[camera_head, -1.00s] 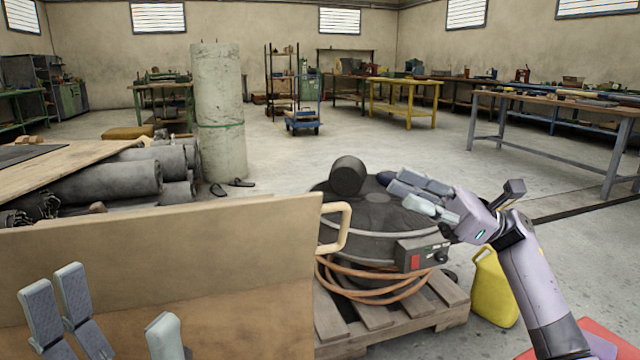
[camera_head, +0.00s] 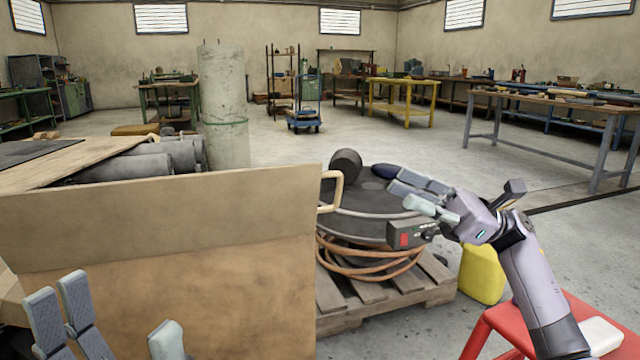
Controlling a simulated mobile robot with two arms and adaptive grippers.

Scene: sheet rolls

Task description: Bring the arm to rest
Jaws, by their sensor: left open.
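My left gripper (camera_head: 115,320) is at the bottom left with its fingers spread and nothing between them. It is in front of a large wooden panel or box side (camera_head: 160,270). My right gripper (camera_head: 415,192) reaches in from the lower right, its fingers pointing left. It overlaps the right part of a dark round drum (camera_head: 350,215) in the picture. I cannot tell its height above the drum or how far its fingers are apart.
The drum, with coiled orange hose (camera_head: 360,262), stands on a wooden pallet (camera_head: 400,295). A yellow can (camera_head: 483,272) and a red stool (camera_head: 490,325) are at the right. Grey rolls (camera_head: 125,168) lie behind the panel. Open floor (camera_head: 350,140) lies beyond.

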